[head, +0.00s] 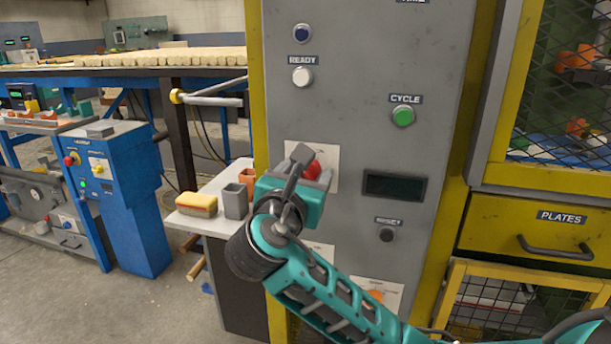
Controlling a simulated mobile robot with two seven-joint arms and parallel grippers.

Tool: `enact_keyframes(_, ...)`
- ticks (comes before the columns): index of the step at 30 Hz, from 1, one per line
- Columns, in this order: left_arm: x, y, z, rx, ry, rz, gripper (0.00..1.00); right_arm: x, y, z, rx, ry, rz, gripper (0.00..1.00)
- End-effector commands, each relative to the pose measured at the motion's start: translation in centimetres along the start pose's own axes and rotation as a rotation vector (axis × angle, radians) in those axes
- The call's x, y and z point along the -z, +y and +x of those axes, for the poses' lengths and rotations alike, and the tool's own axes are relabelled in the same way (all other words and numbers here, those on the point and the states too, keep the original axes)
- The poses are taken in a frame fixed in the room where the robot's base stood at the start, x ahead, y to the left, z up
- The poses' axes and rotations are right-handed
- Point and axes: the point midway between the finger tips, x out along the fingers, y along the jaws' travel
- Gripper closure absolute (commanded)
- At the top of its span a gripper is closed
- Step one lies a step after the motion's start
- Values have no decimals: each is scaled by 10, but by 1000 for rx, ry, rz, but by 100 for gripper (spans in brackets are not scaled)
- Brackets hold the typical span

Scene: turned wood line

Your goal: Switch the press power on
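The grey press panel (345,75) stands in front of me with its buttons and labels. A red knob (312,170) sits on a pale label plate (328,152) at the panel's left side. My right gripper (309,167) is right at this knob, with its grey fingers on either side of it. The fingers and teal wrist hide part of the knob and most of the plate's writing. I cannot tell whether the fingers touch or grip the knob. My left gripper is not in view.
Above are a white button (301,76) under the READY label and a green CYCLE button (403,116). A dark display (395,187) and a black button (387,235) are to the right. A shelf (205,222) with a sponge (197,204) and a grey cup (235,201) adjoins the left.

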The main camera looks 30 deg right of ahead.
Motion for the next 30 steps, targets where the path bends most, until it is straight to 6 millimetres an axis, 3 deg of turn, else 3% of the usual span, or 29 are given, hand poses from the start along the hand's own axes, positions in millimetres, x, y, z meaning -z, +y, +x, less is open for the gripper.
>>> enact_keyframes(2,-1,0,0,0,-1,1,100,0,0,0,0,0,0,46)
enact_keyframes(17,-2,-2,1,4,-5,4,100,0,0,0,1,1,0,93)
enact_keyframes(30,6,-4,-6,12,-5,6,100,-2,0,-1,1,5,104,93)
